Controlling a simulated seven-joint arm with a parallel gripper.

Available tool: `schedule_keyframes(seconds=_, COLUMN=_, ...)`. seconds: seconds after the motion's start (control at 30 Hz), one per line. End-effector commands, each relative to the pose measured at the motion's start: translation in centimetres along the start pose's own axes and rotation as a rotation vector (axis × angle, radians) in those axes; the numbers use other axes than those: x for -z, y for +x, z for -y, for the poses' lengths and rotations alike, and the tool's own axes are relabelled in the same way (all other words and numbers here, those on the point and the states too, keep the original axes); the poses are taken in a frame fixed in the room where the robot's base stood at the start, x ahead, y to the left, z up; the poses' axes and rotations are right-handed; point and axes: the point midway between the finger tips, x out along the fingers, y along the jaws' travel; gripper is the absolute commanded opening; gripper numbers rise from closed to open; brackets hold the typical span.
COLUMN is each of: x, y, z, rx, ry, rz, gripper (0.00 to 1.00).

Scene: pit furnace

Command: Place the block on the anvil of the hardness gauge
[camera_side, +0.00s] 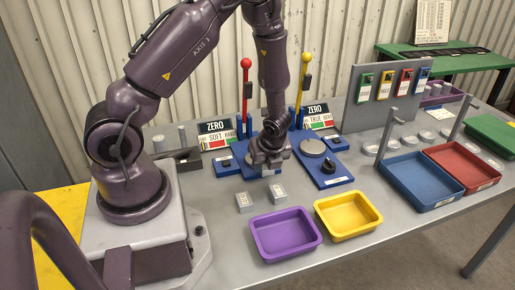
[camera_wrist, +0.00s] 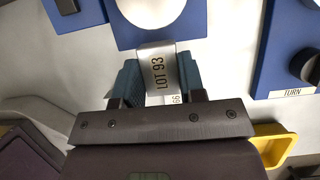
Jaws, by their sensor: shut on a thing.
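My gripper (camera_wrist: 157,85) is shut on a grey block (camera_wrist: 157,65) labelled "LOT 93", with one finger on each side. In the side view my gripper (camera_side: 268,165) is above the table, at the front of the red-knobbed gauge (camera_side: 246,90). In the wrist view a pale round anvil (camera_wrist: 150,12) on a blue base lies just beyond the block, partly cut off. This anvil is hidden behind my gripper in the side view. Signs read "SOFT" and "TRUE".
Two grey blocks (camera_side: 244,202) (camera_side: 277,191) lie on the table in front of my gripper. A purple tray (camera_side: 285,233) and a yellow tray (camera_side: 348,214) stand at the front. Blue (camera_side: 420,181) and red (camera_side: 461,167) trays stand right. Tall gauge levers rise beside my arm.

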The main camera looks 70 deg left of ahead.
Motion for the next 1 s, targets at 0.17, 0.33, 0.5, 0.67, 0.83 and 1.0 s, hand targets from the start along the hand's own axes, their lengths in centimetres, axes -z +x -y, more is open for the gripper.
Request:
schedule_keyframes(seconds=0.17, x=-2.5, y=1.0, z=0.1, rx=0.001, ry=-0.002, rz=0.000, gripper=0.02)
schedule_keyframes(seconds=0.33, x=-3.8, y=1.5, z=0.0, rx=0.001, ry=-0.002, rz=0.001, gripper=0.02)
schedule_keyframes(seconds=0.5, x=-6.4, y=2.6, z=0.0, rx=0.001, ry=-0.005, rz=0.001, gripper=0.02)
schedule_keyframes(seconds=0.67, x=-6.4, y=3.3, z=0.0, rx=0.000, ry=0.002, rz=0.001, gripper=0.02)
schedule_keyframes(seconds=0.83, x=-6.4, y=3.3, z=0.1, rx=0.001, ry=0.000, rz=0.001, gripper=0.02)
schedule_keyframes(seconds=1.0, x=-6.2, y=3.6, z=0.1, rx=0.001, ry=0.003, rz=0.000, gripper=0.02)
